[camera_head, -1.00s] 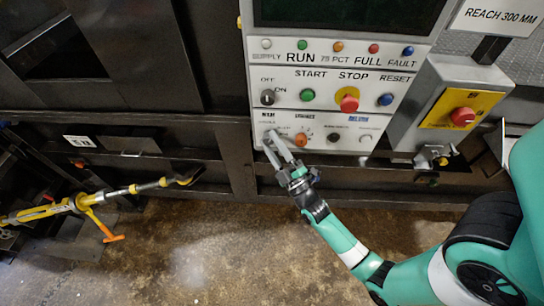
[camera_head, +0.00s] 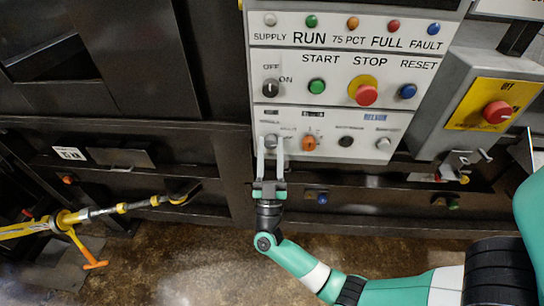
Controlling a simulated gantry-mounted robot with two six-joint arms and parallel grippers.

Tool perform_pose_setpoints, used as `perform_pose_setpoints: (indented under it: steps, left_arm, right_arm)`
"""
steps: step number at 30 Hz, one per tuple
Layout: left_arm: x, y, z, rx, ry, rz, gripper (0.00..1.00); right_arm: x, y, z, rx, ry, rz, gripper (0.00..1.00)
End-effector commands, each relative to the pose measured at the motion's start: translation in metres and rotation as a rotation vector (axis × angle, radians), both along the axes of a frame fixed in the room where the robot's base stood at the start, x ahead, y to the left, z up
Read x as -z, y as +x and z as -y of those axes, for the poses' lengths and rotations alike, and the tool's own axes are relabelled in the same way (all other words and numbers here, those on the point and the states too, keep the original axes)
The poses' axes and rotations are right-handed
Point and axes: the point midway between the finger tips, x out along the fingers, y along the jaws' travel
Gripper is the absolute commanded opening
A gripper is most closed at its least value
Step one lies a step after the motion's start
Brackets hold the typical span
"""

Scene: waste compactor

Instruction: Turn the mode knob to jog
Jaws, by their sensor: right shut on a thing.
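The control panel (camera_head: 345,65) stands upright in front of me. On its bottom row, at the left end, is a small grey knob (camera_head: 271,141), which I take to be the mode knob. Its labels are too blurred to read, so I cannot tell its setting. My right gripper (camera_head: 270,147) comes up from below, its two fingers pointing up the panel, one on each side of the knob. It is shut on the knob and partly hides it. My left gripper is not in view.
To the right on the bottom row are an orange knob (camera_head: 309,143), a black knob (camera_head: 345,141) and a white knob (camera_head: 383,143). Above are the OFF/ON switch (camera_head: 270,88) and START button (camera_head: 317,86). A red-button box (camera_head: 495,113) juts out at right.

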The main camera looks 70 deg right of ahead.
Motion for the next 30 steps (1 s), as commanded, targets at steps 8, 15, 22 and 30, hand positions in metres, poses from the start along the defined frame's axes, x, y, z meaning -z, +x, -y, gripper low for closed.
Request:
perform_pose_setpoints:
  steps: [8,15,22,30]
  left_arm:
    - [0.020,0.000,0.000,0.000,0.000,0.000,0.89]
    - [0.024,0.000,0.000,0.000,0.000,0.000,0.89]
    - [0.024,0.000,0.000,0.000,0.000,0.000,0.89]
    - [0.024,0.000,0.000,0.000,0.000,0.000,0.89]
  right_arm:
    - [0.002,0.003,-0.001,-0.004,0.042,0.134,0.00]
    - [0.000,0.003,-0.001,-0.003,0.055,0.177,0.00]
    - [-0.001,0.002,-0.001,-0.003,0.056,0.183,0.00]
    - [-0.001,0.002,-0.001,-0.002,0.055,0.182,0.60]
